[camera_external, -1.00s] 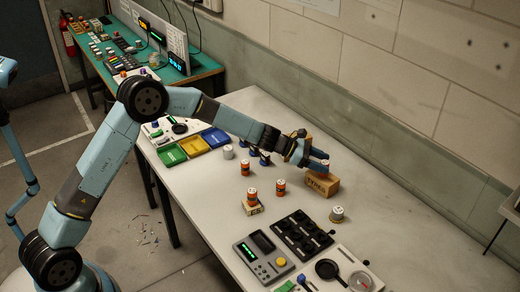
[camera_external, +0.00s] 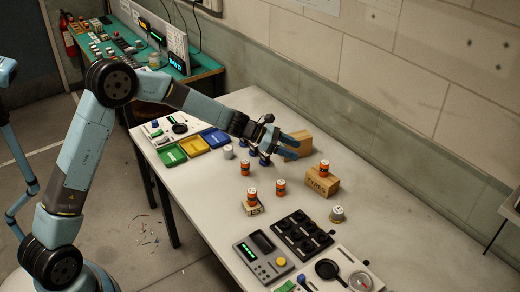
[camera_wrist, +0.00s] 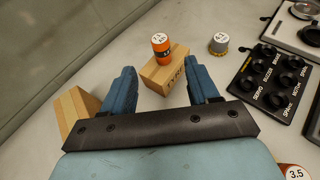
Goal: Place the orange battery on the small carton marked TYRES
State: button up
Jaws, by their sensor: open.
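The small carton marked TYRES (camera_external: 320,186) stands on the white bench toward the back. An orange battery (camera_external: 324,168) stands upright on its top; in the wrist view this battery (camera_wrist: 161,45) is near one end of the carton (camera_wrist: 166,72). My gripper (camera_external: 297,143) is open and empty, up and to the left of the carton in the external view. In the wrist view its two blue fingers (camera_wrist: 163,88) are spread, with the carton beyond them and apart from them.

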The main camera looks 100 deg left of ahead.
jog(key=shift+s+r, duration=0.15)
jog(key=shift+s, duration=0.2)
jog(key=d+r+m+g+h, duration=0.1)
jog(key=d+r+m, duration=0.3)
jog(key=d, duration=0.6)
jog(key=d+r+m+g+h, duration=0.25)
jog(key=d+m, duration=0.25)
jog(key=d, duration=0.4)
jog(key=d+r+m+g, duration=0.1)
jog(key=d+r+m, duration=0.3)
jog(key=d, duration=0.6)
jog(key=s+d+r+m+g, duration=0.15)
jog(key=s+d+m, duration=0.25)
jog(key=d, duration=0.4)
jog(key=s+d+r+m+g, duration=0.1)
jog(key=s+d+r+m, duration=0.3)
jog(key=d, duration=0.5)
jog(key=s+d+m+y, duration=0.1)
jog(key=s+d+m, duration=0.2)
jog(key=s, duration=0.6)
jog(key=s+d+m+y, duration=0.1)
jog(key=s+d+m, duration=0.2)
jog(key=s+m, duration=0.4)
jog(key=s+d+f+m+y, duration=0.1)
jog(key=s+d+m, duration=0.2)
jog(key=s, duration=0.7)
jog(key=shift+s+m+g, duration=0.3)
jog(key=shift+m+g, duration=0.1)
jog(key=shift+m, duration=0.6)
